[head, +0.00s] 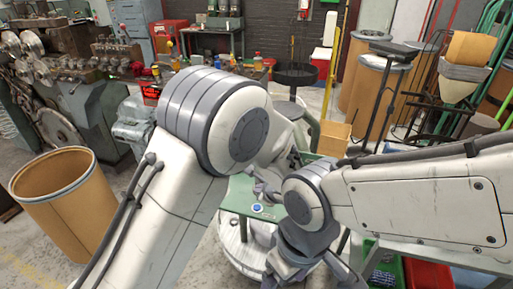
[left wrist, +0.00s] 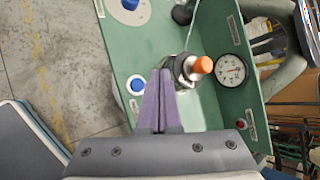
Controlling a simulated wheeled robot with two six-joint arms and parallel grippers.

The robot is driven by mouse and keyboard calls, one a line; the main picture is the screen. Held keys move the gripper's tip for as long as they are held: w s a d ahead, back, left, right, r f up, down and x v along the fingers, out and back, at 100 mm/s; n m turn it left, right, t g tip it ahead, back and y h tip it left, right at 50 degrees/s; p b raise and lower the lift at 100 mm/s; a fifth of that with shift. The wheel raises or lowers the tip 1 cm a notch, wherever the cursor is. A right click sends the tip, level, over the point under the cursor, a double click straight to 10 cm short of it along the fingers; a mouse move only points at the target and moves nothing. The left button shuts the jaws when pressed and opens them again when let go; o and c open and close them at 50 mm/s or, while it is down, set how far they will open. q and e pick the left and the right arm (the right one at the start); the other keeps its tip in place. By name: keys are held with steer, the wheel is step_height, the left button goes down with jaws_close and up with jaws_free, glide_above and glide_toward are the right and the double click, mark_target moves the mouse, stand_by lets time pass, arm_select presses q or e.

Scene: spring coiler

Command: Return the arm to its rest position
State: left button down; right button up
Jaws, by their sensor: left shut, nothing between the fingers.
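My left gripper shows in the left wrist view (left wrist: 160,75), its two purple-grey fingers pressed together with nothing between them. It hangs over a green machine panel (left wrist: 205,35), with the fingertips beside a metal fitting with an orange knob (left wrist: 203,65); I cannot tell whether they touch. In the head view my left arm reaches up from the lower left, bends at a large joint and comes down at the green bench (head: 238,192). My right arm comes in from the right, and its grey wrist hangs in front of the bench. Its fingertips cannot be made out.
The panel carries a round gauge (left wrist: 232,70), a blue button (left wrist: 137,85) and a blue knob (left wrist: 130,4). A cardboard drum (head: 70,205) stands at left, near a lathe-like machine (head: 75,85). Red (head: 428,275) and green (head: 388,268) bins sit at lower right. Bare floor lies at lower left.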

arm_select(q)
steer(key=s+a+r+n+g, duration=0.2)
steer(key=s+a+r+n, duration=0.1)
steer(key=s, duration=0.3)
steer(key=s+a+r+n+g, duration=0.1)
steer(key=s+a+r+n, duration=0.2)
steer(key=s+n, duration=0.15)
steer(key=s+r+n+g+h, duration=0.1)
steer(key=s+n+g+h, duration=0.1)
steer(key=s, duration=0.8)
steer(key=s+r+n+g+h, duration=0.2)
steer(key=s+n, duration=0.3)
steer(key=s, duration=0.5)
steer(key=shift+s+d+r+g+h, duration=0.15)
steer(key=shift+s+r+g+h, duration=0.2)
steer(key=shift+g, duration=0.35)
steer(key=shift+w+f, duration=0.1)
